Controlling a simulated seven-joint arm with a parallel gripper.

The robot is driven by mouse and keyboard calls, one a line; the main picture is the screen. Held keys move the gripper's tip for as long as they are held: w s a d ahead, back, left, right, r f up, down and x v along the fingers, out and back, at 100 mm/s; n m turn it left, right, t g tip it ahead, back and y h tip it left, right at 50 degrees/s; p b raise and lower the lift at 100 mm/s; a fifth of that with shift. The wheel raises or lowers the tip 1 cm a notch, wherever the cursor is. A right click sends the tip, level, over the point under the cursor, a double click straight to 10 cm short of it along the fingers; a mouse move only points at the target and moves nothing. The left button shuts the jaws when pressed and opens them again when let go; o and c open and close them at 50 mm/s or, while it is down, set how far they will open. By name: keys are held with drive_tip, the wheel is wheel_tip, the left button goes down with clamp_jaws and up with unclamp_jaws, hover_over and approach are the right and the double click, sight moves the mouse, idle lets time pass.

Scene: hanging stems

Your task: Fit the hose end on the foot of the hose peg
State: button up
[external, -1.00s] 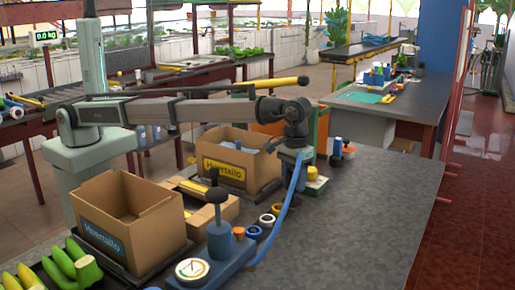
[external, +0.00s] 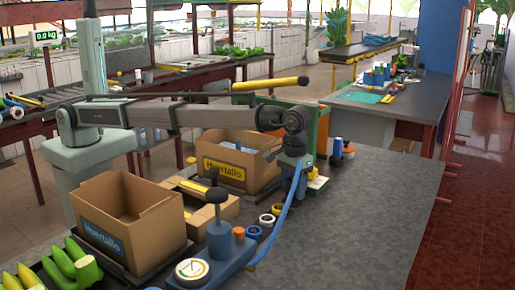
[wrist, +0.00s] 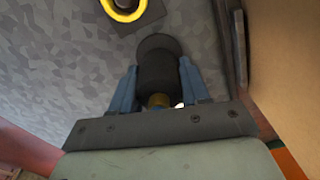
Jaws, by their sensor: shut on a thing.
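The blue hose (external: 283,215) runs from the blue base unit (external: 222,268) up to my gripper (external: 292,178), over the right-hand side of the bench. In the wrist view my gripper (wrist: 165,88) has its blue fingers closed on both sides of a dark cylinder, which I take for the hose end (wrist: 158,72). A brass-coloured piece (wrist: 158,100) shows at its near end. A dark round shape (wrist: 160,42) lies just beyond it; I cannot tell whether they touch. I cannot pick out the hose peg or its foot for sure.
Two open cardboard boxes (external: 128,230) (external: 240,168) stand left of the gripper. Several tape rolls (external: 267,220) lie near the hose; a yellow-lined ring (wrist: 125,8) shows in the wrist view. The grey bench (external: 375,215) is clear to the right.

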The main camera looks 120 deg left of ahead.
drive_tip(key=shift+f, duration=0.6)
idle(0.7)
clamp_jaws()
drive_tip(key=o, duration=1.4)
unclamp_jaws()
drive_tip(key=shift+o, duration=0.4)
drive_tip(key=o, duration=0.3)
drive_tip(key=shift+r, duration=1.55)
drive_tip(key=shift+r, duration=2.95)
